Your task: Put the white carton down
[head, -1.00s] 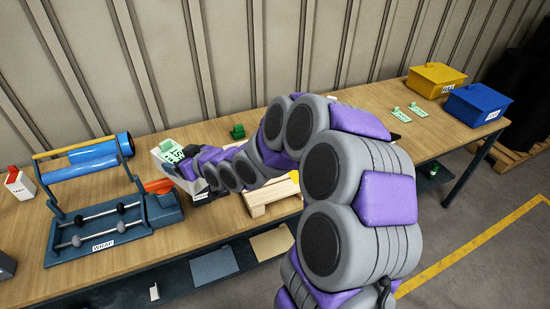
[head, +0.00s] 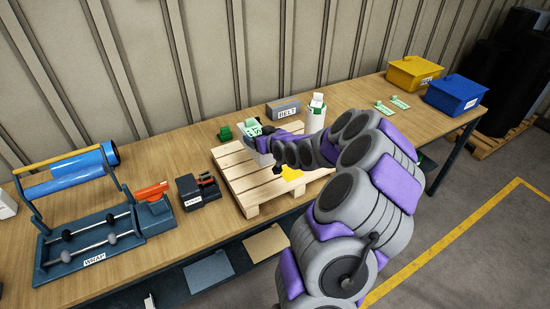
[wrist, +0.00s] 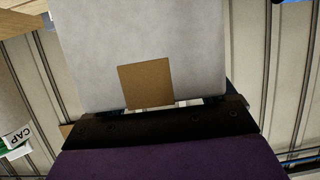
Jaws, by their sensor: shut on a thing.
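The white carton (wrist: 100,50) fills the middle of the wrist view, with a brown square patch on its face. In the head view the carton (head: 263,146) has a green-printed label on top and is over the far left part of the wooden pallet (head: 235,166). My gripper (head: 266,138) is shut on the carton; its dark jaw bar (wrist: 160,122) lies across the carton's edge in the wrist view. My arm hides part of the pallet, and I cannot tell whether the carton touches it.
A small dark device (head: 197,192) and the blue WRAP machine (head: 90,235) stand left. Yellow (head: 414,73) and blue (head: 456,96) bins are far right.

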